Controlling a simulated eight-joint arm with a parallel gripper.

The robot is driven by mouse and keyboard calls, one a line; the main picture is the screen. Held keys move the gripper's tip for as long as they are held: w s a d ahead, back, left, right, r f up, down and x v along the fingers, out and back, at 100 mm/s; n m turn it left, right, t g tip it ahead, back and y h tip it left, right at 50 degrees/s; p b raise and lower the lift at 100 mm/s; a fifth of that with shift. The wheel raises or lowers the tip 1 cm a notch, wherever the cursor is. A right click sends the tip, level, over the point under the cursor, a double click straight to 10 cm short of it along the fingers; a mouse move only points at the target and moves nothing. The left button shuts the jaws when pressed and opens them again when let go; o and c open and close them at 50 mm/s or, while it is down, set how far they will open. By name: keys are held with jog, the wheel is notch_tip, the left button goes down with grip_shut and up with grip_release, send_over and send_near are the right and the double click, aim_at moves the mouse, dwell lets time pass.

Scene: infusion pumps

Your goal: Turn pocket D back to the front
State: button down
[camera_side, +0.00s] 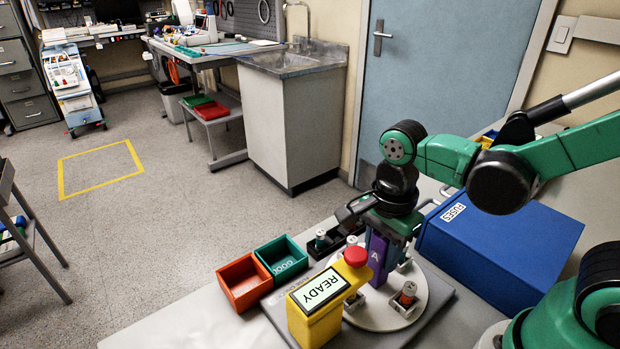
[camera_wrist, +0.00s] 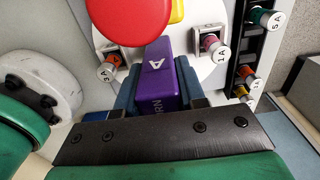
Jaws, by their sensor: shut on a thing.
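My gripper (camera_side: 388,228) points down over the round white turntable (camera_side: 372,322) and is shut on an upright purple block (camera_side: 377,262) with a white letter A. In the wrist view the purple block (camera_wrist: 162,75) sits between my blue-grey fingers, and part of a second word on it ends in "RN". Holders stand around the turntable rim. One holds a 3A fuse (camera_wrist: 110,70), another a 1A fuse (camera_wrist: 214,48). An orange-topped fuse (camera_side: 408,291) stands in the holder at the right in the side view. I cannot tell which pocket is D.
A yellow box with a READY screen (camera_side: 320,294) and red button (camera_side: 355,256) stands close in front. Orange (camera_side: 243,282) and green (camera_side: 283,258) bins sit left. A black fuse rack (camera_wrist: 246,70) and a blue FUSES box (camera_side: 500,236) are near.

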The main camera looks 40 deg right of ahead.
jog(key=c, duration=0.8)
grip_release()
jog(key=shift+r, duration=2.8)
